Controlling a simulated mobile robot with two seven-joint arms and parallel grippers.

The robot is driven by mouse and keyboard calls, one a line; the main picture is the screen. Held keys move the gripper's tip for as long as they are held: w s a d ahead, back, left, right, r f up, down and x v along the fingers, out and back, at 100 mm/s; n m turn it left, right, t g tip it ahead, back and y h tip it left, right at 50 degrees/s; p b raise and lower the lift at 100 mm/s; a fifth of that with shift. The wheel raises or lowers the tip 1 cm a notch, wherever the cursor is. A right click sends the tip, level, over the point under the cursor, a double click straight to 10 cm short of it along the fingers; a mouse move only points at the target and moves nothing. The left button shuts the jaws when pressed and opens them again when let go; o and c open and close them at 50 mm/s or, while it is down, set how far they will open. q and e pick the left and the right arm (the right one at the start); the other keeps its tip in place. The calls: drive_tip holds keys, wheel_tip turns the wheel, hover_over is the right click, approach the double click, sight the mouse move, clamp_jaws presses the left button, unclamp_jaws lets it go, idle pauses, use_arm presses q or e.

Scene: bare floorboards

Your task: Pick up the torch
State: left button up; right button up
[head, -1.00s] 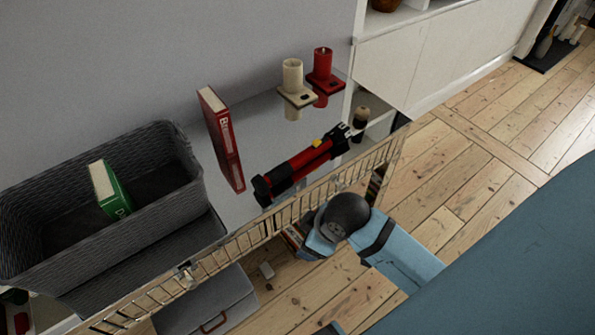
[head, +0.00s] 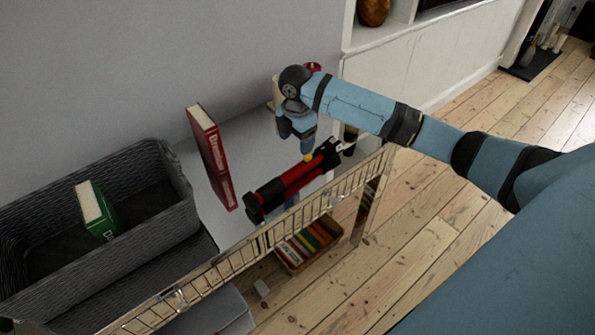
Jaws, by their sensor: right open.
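The torch (head: 297,178) is a red and black cylinder with a small yellow part on its upper side. It lies slantwise on the white shelf top (head: 259,138), behind the wire rail. My right gripper (head: 306,148) points down just above the torch, over its yellow part. It is open, and its fingertips are hard to make out against the torch. I cannot tell whether they touch it. My left gripper is not in view.
A wire rail (head: 237,249) runs along the shelf's front edge. A red book (head: 213,157) stands left of the torch, and a grey basket (head: 168,160) with a green book (head: 97,210) is further left. Candles behind my right arm are mostly hidden. A crate of books (head: 308,243) stands below.

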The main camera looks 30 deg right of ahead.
sight(296, 167)
wheel_tip(296, 167, down, 13)
drive_tip(key=shift+w+f, duration=0.1)
drive_tip(key=c, duration=1)
drive_tip(key=shift+c, duration=0.8)
